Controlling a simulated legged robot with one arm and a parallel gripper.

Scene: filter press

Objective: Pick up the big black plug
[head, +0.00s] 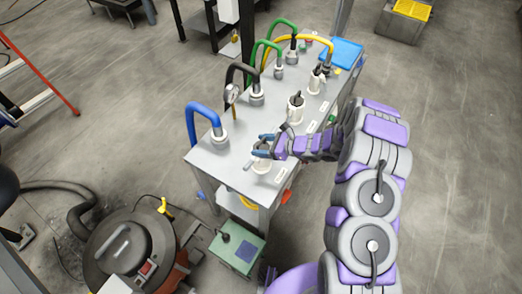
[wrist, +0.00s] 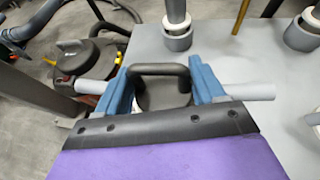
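The big black plug (wrist: 160,70) shows in the wrist view as a black arched handle over a dark round body. It lies between the two blue fingers of my gripper (wrist: 160,88), which are spread wide on either side of it. I cannot tell whether the fingers touch the handle. In the head view my gripper (head: 264,145) is over the near end of the grey table, right above a white round socket (head: 261,166). The plug is mostly hidden there by the fingers.
The grey table (head: 232,166) carries a blue hose (head: 191,120) at left, black and green hoses behind, and two smaller black-topped plugs (head: 296,100) (head: 315,78) in white holders. A round vacuum-like machine (head: 120,250) and green box (head: 237,247) stand on the floor.

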